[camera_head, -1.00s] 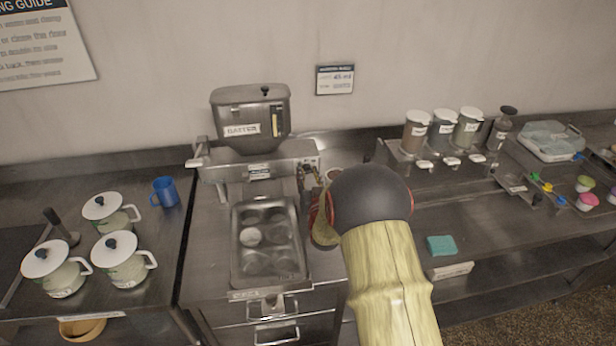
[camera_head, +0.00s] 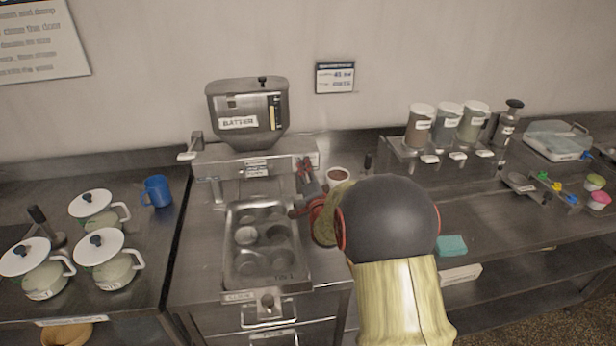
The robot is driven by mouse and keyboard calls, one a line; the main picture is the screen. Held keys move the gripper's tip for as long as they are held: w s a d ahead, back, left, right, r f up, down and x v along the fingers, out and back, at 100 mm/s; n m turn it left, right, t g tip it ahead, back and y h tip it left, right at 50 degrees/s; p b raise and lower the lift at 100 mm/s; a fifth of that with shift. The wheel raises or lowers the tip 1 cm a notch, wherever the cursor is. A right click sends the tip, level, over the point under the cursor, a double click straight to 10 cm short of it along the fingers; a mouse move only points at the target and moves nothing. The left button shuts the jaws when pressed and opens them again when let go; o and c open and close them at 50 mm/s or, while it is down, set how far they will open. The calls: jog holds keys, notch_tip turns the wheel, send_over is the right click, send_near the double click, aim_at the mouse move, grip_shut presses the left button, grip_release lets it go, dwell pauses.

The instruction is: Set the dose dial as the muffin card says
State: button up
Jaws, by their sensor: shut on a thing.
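The batter dispenser (camera_head: 246,118), a grey hopper labelled BATTER, stands against the wall over a muffin tin (camera_head: 232,262). A small card with a dark header (camera_head: 335,77) hangs on the wall to its right; its upper line seems to read 45 ml, and the rest is too blurred to read. My gripper (camera_head: 306,176), dark and red, is at the right end of the dispenser's front bar. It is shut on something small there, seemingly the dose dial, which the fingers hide. The dial's marks and setting cannot be made out. My arm covers the counter at centre right.
A brown-filled cup (camera_head: 338,175) stands close right of my gripper. White lidded pots (camera_head: 104,262) and a blue mug (camera_head: 157,191) are on the left counter. Labelled canisters (camera_head: 446,126) stand on a rack at right. A teal sponge (camera_head: 452,245) lies at the right counter's front.

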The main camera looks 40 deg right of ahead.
jog(key=m+b, duration=0.2)
jog(key=m, duration=0.3)
jog(key=shift+f+b, duration=0.2)
jog(key=shift+b, duration=0.15)
jog(key=shift+m, duration=0.4)
jog(key=o, duration=1.2)
jog(key=shift+c, duration=0.2)
jog(key=shift+r, duration=0.1)
jog(key=v, duration=1.2)
